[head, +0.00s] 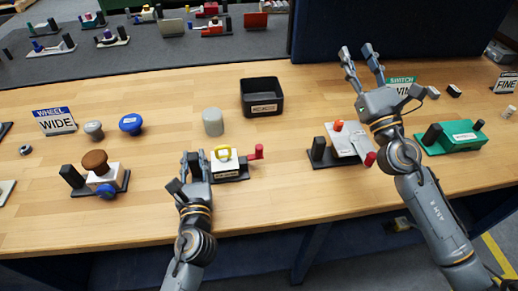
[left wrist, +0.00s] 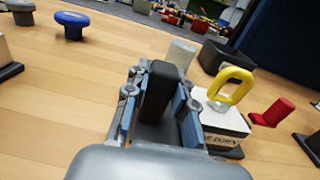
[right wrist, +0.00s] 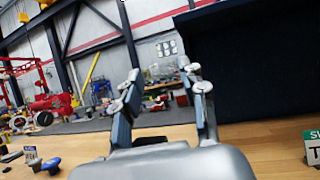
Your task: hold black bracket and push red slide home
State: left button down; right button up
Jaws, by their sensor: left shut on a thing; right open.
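In the head view a white valve unit with a yellow handle (head: 223,152) sits on the bench on a dark base. Its red slide (head: 256,152) sticks out at the right end; it also shows in the left wrist view (left wrist: 272,112). My left gripper (head: 196,158) is at the unit's left end, shut on the upright black bracket (left wrist: 162,90), which stands between its fingers. The bracket is largely hidden in the head view. My right gripper (head: 360,52) is open and empty, raised to the right and well apart from the red slide.
A grey cylinder (head: 212,122) and a black bin (head: 262,96) stand behind the unit. To its right is another white unit (head: 346,143) with a red end knob. A unit with a brown knob (head: 95,162) stands at the left. Bare wood lies right of the red slide.

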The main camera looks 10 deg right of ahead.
jog(key=s+a+r+y, duration=0.2)
jog(key=s+a+r, duration=0.15)
jog(key=a, duration=0.25)
jog(key=n+g, duration=0.1)
jog(key=g, duration=0.5)
send_near(261, 154)
jog(key=shift+s+r+h, duration=0.3)
jog(key=shift+a+f, duration=0.1)
jog(key=x, duration=1.1)
jog(key=shift+w+a+f, duration=0.1)
jog(key=shift+w, duration=0.2)
grip_shut()
